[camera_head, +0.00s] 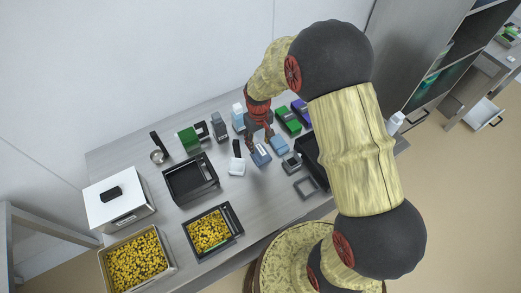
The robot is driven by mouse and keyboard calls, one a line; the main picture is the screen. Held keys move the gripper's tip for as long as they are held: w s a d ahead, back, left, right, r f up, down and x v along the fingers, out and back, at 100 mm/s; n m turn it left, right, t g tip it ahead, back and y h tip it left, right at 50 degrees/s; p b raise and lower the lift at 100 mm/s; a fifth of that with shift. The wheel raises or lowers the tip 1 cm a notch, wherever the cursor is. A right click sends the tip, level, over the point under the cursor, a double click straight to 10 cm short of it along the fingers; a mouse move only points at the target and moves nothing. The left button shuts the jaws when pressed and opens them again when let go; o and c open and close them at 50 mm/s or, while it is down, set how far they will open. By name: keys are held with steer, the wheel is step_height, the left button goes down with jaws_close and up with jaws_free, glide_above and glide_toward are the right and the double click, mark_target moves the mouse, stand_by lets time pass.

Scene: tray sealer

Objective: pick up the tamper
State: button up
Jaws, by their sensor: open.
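A white block with an upright black handle, which looks like the tamper (237,166), stands near the middle of the steel table (255,190). My gripper (259,144) is open, pointing down over the table just to the right of the tamper and apart from it. A small blue box (261,156) lies right by the fingertips; I cannot tell whether they touch it. Nothing shows held between the fingers, though they are small in this view.
Blue boxes (279,145), a green box (288,121) and a grey device (292,161) crowd around the gripper. To the left are a black tray (173,187), a metal scoop (158,156) and a white-lidded container (119,203). Yellow pieces fill a tray (238,231) and a pan (173,266).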

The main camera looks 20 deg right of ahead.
mark_target(261, 150)
steer(key=shift+s+f, duration=0.15)
steer(key=shift+f, duration=0.4)
steer(key=f, duration=0.2)
steer(key=f+b, duration=0.1)
steer(key=f, duration=0.1)
steer(key=d+f+b, duration=0.1)
steer(key=f, duration=0.1)
steer(key=shift+f, duration=0.4)
steer(key=c, duration=0.3)
steer(key=c, duration=0.8)
jaws_close()
